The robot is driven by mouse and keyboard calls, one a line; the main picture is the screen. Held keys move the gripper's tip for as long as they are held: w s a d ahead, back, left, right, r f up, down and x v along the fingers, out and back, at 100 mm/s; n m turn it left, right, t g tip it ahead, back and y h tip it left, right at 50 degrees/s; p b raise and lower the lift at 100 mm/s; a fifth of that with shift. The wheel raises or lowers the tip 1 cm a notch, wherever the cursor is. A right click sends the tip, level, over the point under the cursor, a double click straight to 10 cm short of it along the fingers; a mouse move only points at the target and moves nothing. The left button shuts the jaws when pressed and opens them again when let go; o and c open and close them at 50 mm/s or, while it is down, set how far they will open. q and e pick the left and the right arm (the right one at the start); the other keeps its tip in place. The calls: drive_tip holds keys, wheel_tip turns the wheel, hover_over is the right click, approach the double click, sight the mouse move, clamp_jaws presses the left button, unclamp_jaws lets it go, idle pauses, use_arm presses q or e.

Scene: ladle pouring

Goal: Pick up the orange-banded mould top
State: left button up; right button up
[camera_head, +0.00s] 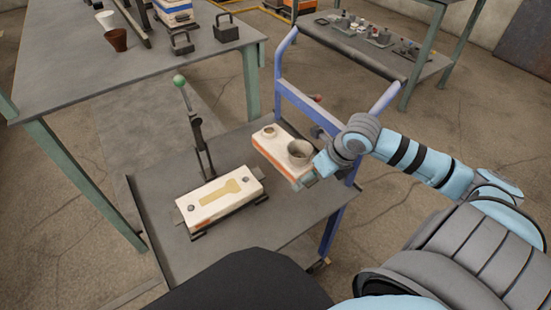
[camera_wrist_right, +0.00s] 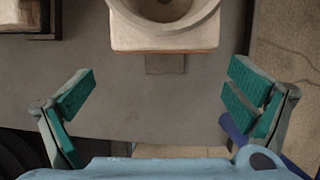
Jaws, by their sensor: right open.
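The orange-banded mould top (camera_head: 270,153) is a cream block with an orange stripe along its side. It lies on the grey cart top. A small round opening and a larger grey cup-shaped funnel (camera_head: 300,151) stand on its upper face. In the right wrist view the mould top (camera_wrist_right: 163,39) shows at the upper middle, with the round funnel on it. My right gripper (camera_wrist_right: 162,80) is open and empty, its green-padded fingers spread wide, just short of the block's near end. In the head view it (camera_head: 317,172) is at that end, partly hidden by its own wrist.
A cream mould half (camera_head: 222,203) with a spoon-shaped tan cavity sits on the cart to the left, beside an upright lever with a green knob (camera_head: 179,80). The cart's blue frame (camera_head: 322,126) rises close behind my right gripper. Bare cart top lies between the mould pieces.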

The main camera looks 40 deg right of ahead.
sight(285, 147)
drive_tip(key=w+b, duration=0.3)
drive_tip(key=w, duration=0.9)
drive_tip(key=shift+w+a, duration=0.15)
drive_tip(key=shift+w, duration=0.05)
drive_tip(key=shift+w+f+b, duration=0.1)
drive_tip(key=shift+f+b, duration=0.2)
drive_tip(key=shift+f, duration=0.3)
drive_tip(key=shift+r, duration=0.1)
drive_tip(key=shift+c, duration=0.8)
drive_tip(key=c, duration=1.9)
use_arm(q)
drive_tip(key=w+d+f+t, duration=0.1)
drive_tip(key=w+d, duration=0.1)
drive_tip(key=w, duration=0.3)
drive_tip(key=shift+w+d+f+n, duration=0.2)
drive_tip(key=shift+w+n, duration=0.15)
drive_tip(key=shift+n, duration=0.05)
use_arm(e)
drive_tip(key=shift+o, duration=0.2)
drive_tip(key=shift+r, duration=0.1)
